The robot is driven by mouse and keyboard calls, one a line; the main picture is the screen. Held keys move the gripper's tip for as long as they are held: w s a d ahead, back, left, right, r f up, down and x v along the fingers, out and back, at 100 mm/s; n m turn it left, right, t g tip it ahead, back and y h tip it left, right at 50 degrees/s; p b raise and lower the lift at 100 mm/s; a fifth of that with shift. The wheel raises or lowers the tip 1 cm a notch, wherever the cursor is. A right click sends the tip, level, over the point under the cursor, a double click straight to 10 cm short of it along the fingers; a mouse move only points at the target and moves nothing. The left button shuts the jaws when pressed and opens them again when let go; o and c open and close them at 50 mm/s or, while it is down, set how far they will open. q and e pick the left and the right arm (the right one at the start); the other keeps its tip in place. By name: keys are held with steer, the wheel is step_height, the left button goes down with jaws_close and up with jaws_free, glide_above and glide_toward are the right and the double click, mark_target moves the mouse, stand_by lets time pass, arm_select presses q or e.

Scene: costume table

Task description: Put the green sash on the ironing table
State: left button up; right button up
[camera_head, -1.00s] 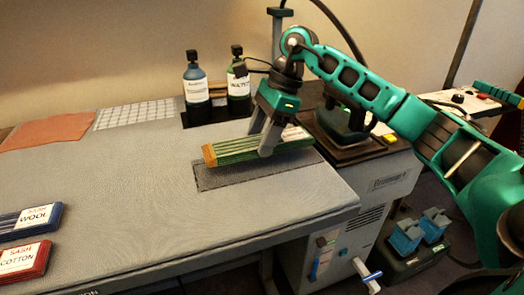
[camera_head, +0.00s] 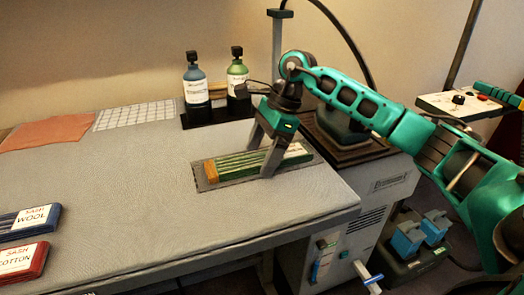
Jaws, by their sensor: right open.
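The green sash (camera_head: 238,163) is a folded green striped bundle with an orange end on its left and a white label on its right. It lies on a dark grey rectangular patch on the grey ironing table (camera_head: 130,190). My right gripper (camera_head: 261,162) is open, its fingers pointing down around the sash's right half, with a finger on the near side. Whether the fingers touch the sash cannot be told. My left gripper is not in view.
A blue sash labelled wool (camera_head: 30,221) and a red sash labelled cotton (camera_head: 22,262) lie at the left front. A blue bottle (camera_head: 196,85) and a green bottle (camera_head: 237,78) stand on a black tray at the back. An orange cloth (camera_head: 50,132) lies back left.

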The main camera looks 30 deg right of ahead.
steer(key=shift+r, duration=0.1)
steer(key=shift+d+r, duration=0.1)
steer(key=shift+r, duration=0.15)
arm_select(q)
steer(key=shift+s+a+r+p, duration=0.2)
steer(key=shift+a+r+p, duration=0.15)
steer(key=shift+p, duration=0.5)
arm_select(e)
steer(key=v, duration=1.1)
steer(key=shift+r, duration=0.3)
steer(key=shift+s+d, duration=0.1)
